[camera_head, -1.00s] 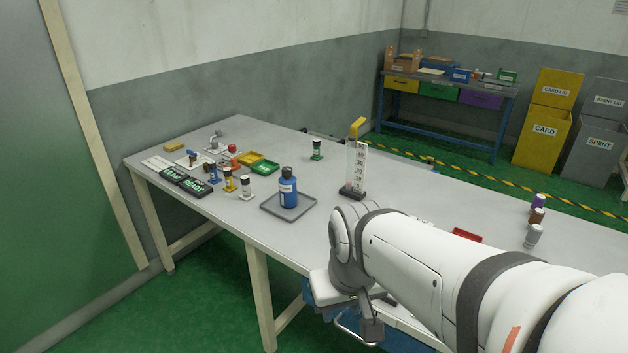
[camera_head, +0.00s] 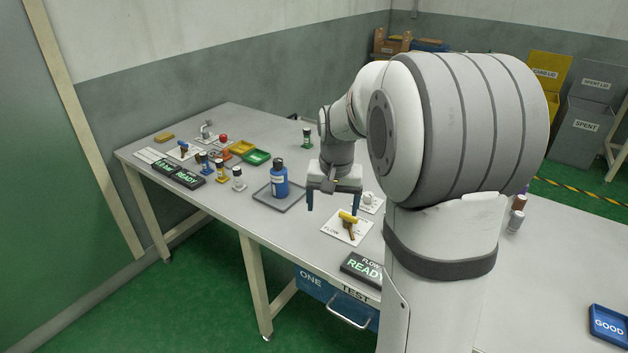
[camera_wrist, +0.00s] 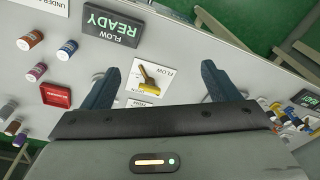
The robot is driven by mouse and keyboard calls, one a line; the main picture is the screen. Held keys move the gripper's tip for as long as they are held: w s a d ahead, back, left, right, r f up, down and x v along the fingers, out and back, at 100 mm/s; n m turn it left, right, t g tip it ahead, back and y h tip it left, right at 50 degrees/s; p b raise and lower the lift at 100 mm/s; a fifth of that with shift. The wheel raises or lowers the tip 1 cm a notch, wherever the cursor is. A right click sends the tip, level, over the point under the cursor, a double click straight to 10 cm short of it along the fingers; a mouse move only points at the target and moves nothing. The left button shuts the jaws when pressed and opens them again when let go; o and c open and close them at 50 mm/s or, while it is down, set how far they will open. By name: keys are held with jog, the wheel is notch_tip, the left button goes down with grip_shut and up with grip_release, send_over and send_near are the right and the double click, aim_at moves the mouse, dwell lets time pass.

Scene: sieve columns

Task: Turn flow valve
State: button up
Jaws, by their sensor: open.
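A FLOW READY sign (camera_head: 361,268) stands in front of the valve. A white knob (camera_head: 369,201) is behind it. A blue bottle (camera_head: 279,181) on a grey tray (camera_head: 299,194) stands to the left. My arm hides much of the table's right part.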

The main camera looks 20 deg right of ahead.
jog(key=w+d+f+m+p, duration=0.2)
jog(key=w+d+f+m, duration=0.15)
jog(key=w+d, duration=0.45)
jog(key=m+g+p, duration=0.1)
jog(key=m+p, duration=0.1)
send_near(349, 216)
jog(key=shift+w+a+f+n, duration=0.1)
jog(key=shift+a+f+n, duration=0.05)
jog(key=shift+n, duration=0.1)
jog(key=shift+w+f, duration=0.1)
jog(key=shift+f, duration=0.2)
notch_tip(349, 216, down, 8)
jog(key=shift+r+p, duration=0.1)
jog(key=shift+p, duration=0.55)
